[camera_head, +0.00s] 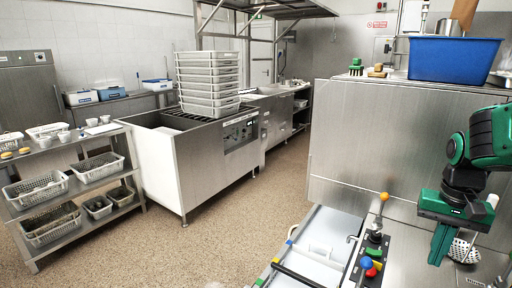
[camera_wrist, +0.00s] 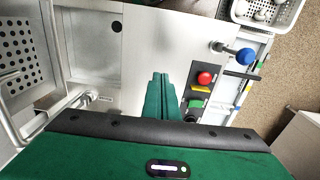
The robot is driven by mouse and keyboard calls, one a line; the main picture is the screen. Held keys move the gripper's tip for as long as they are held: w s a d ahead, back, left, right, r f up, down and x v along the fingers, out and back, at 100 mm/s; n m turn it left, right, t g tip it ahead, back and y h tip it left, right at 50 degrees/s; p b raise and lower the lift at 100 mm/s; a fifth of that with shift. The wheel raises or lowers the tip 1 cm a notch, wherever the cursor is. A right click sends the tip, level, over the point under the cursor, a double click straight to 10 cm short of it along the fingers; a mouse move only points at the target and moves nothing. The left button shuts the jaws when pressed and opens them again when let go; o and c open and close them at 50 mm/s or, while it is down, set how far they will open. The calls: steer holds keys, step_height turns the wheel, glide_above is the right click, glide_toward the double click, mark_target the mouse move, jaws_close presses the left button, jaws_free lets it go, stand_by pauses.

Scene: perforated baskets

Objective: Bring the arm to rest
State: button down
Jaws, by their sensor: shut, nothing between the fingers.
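My gripper (camera_head: 441,243) is at the right side of the head view, on my green and black arm, pointing down in front of the steel machine. In the wrist view my gripper (camera_wrist: 160,80) shows its two green fingers pressed together with nothing between them. Below and beside it is a steel surface with a control panel (camera_wrist: 202,90). My gripper appears apart from the panel.
A blue bin (camera_head: 453,60) stands on the steel machine (camera_head: 380,135) behind my arm. A lever with an orange knob (camera_head: 384,196) rises near the panel. A shelf rack (camera_head: 80,195) with perforated baskets stands at left. Stacked grey crates (camera_head: 208,80) stand further back. The speckled floor between is clear.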

steer(key=s, duration=1.5)
steer(key=shift+a+f+y, duration=0.3)
steer(key=shift+f, duration=0.15)
steer(key=shift+w+f, duration=0.25)
steer(key=shift+w, duration=0.3)
